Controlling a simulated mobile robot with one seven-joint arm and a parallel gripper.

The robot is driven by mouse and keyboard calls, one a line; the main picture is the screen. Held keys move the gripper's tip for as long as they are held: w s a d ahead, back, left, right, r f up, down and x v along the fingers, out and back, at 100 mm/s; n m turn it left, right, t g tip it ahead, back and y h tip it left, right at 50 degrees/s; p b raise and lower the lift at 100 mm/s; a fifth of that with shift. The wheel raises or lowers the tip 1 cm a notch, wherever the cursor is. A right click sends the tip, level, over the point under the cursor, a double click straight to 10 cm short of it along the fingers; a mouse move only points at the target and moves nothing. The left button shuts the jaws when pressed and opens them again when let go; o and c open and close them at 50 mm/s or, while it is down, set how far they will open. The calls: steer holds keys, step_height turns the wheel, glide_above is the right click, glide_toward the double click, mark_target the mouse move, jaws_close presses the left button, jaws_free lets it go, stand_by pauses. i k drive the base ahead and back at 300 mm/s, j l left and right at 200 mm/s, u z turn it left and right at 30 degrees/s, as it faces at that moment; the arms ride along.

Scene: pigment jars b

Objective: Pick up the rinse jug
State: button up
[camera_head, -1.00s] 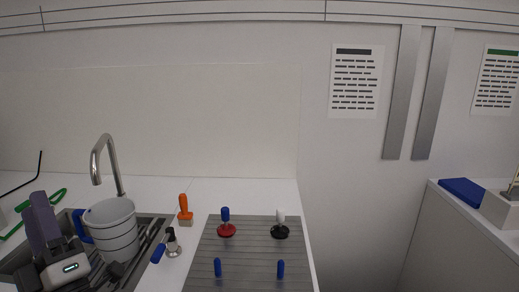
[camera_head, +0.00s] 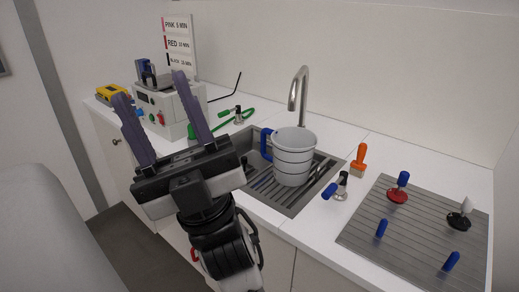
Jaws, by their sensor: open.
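The rinse jug (camera_head: 294,158) is a pale grey, ringed jug with a blue handle (camera_head: 266,144) on its left side. It stands upright in the dark grey sink (camera_head: 300,205) on a ribbed bottom, below the tap. My gripper (camera_head: 152,98) is to the left of the jug, in front of the counter, with its two purple-grey fingers pointing up and spread apart. It is open and empty, and apart from the jug.
A curved metal tap (camera_head: 299,93) rises behind the jug. A ribbed grey mat (camera_head: 407,251) holds several small tools. A white machine (camera_head: 170,106) stands at the back left.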

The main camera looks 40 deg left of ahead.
mark_target(285, 154)
steer(key=u, duration=0.95)
